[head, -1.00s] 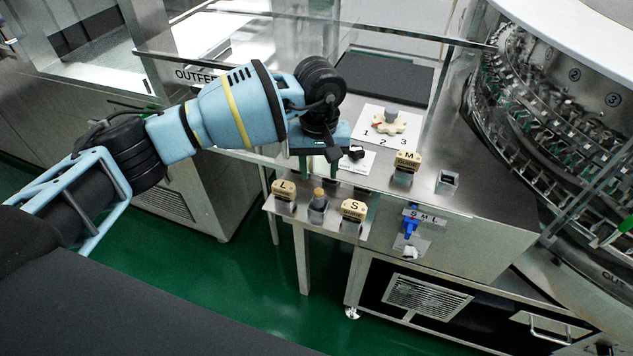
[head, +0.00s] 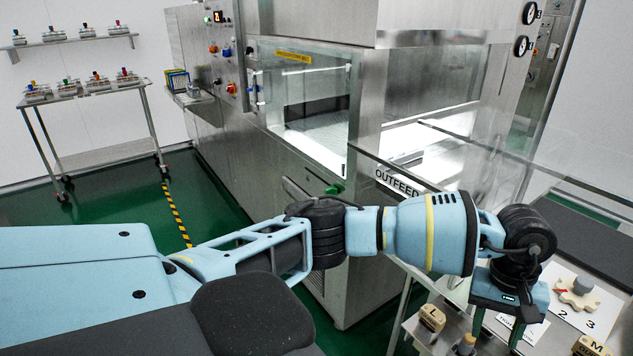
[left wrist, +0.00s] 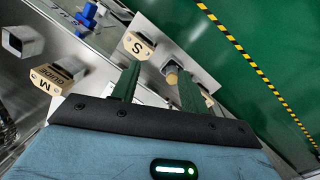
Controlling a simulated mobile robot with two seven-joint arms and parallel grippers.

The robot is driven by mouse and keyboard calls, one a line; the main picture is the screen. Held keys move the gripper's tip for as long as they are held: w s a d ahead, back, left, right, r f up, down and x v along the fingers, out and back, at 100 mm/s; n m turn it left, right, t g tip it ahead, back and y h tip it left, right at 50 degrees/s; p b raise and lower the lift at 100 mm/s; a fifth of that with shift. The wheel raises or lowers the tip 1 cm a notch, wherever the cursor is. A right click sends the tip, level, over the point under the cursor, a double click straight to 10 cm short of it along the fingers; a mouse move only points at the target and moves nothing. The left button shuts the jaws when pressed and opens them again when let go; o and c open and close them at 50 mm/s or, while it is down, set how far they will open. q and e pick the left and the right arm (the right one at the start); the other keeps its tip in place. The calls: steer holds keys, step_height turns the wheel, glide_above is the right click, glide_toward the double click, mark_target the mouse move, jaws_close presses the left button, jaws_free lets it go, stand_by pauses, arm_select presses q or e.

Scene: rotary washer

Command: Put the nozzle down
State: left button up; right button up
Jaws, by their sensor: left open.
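The nozzle appears to be the small part with a tan top (head: 466,345) at the lower edge of the head view, beside the L guide block (head: 432,318). In the left wrist view the tan-topped part (left wrist: 171,76) stands in the small shelf, seen between my fingers, apart from them as far as I can tell. My left gripper (head: 497,332) is open and empty above the bench edge; its two green fingers (left wrist: 158,72) also show in the left wrist view. The S guide block (left wrist: 137,46) sits near the tan-topped part. My right gripper is out of view.
The M guide block (head: 590,346) and a dial card with a cream knob (head: 577,293) lie right of the gripper. A clear guard panel (head: 560,150) stands behind. The washer's outfeed (head: 395,183) is beyond my arm. A trolley (head: 95,100) stands at the far left.

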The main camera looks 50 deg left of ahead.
arm_select(q)
steer(key=s+d+f+n+t+h, duration=0.1)
steer(key=s+d+n+h, duration=0.6)
steer(key=d+n+h, duration=0.3)
steer(key=s+d+n+t+h, duration=0.2)
steer(key=s+d+n+h, duration=0.6)
steer(key=n, duration=0.3)
steer(key=a+f+n+t+y, duration=0.5)
steer(key=a+f+n+t, duration=0.15)
steer(key=n, duration=0.75)
steer(key=a+f+n+t+y, duration=0.5)
steer(key=a+n+t, duration=0.15)
steer(key=n, duration=0.75)
steer(key=s+a+f+n+g+y, duration=0.3)
steer(key=s+a+f+n, duration=0.3)
steer(key=s+f+n, duration=0.2)
steer(key=s+a+f+n+g+y, duration=0.3)
steer(key=s+a+f+n, duration=0.3)
steer(key=s, duration=0.6)
steer(key=f+n+y, duration=0.1)
steer(key=f+n, duration=0.1)
steer(key=shift+s+a+n+g+y, duration=0.15)
steer(key=shift+a+n+g+y, duration=0.15)
steer(key=shift+a+g, duration=0.1)
